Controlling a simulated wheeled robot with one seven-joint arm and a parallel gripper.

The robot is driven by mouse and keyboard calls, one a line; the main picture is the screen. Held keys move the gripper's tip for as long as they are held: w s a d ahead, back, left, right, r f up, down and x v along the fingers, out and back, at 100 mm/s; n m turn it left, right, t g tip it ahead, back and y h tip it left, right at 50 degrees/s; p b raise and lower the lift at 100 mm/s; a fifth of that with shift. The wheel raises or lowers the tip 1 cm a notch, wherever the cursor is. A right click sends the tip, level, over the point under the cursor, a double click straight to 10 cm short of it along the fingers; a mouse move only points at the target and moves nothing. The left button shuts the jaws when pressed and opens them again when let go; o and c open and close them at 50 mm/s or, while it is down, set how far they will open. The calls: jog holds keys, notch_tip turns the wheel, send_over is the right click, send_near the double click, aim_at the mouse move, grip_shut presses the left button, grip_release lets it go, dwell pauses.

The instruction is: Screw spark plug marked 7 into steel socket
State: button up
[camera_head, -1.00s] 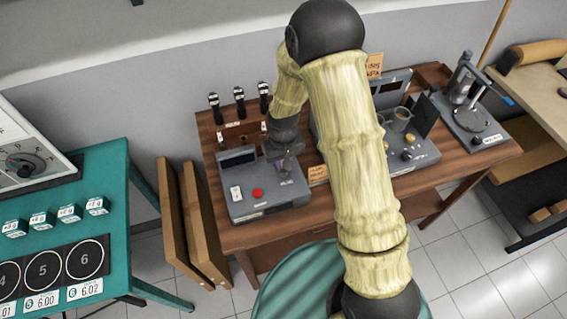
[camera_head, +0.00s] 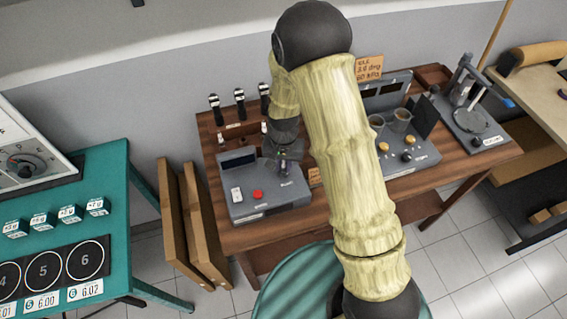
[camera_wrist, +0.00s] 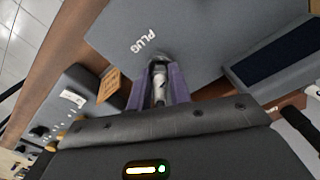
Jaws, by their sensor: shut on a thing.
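My gripper (camera_wrist: 158,88) has purple fingers and is shut on a white spark plug (camera_wrist: 158,98) with a dark mark that looks like a 7. A shiny steel part (camera_wrist: 158,66) shows at the plug's far end, over the grey tester (camera_wrist: 200,25) lettered PLUG. I cannot tell whether the plug is seated in the steel socket. In the head view my gripper (camera_head: 284,168) is at the right side of the grey tester (camera_head: 262,207), which has a red button and a dark screen; the plug and socket are too small to make out there.
The tester stands on a brown wooden bench (camera_head: 330,205). To the right are another grey device (camera_head: 425,155) with cups and a stand (camera_head: 470,115). A teal table (camera_head: 115,190) is at left.

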jog(key=m+p, duration=0.1)
jog(key=m, duration=0.3)
jog(key=shift+m, duration=0.3)
jog(key=shift+r+m+p, duration=0.1)
jog(key=shift+m+p, duration=0.25)
jog(key=shift+m, duration=0.15)
jog(key=m+p, duration=0.1)
jog(key=m, duration=0.2)
jog(key=shift+w+m, duration=0.1)
jog(key=shift+m, duration=0.3)
jog(key=o, duration=0.9)
jog(key=shift+r+p, duration=3.8)
jog(key=shift+r, duration=0.4)
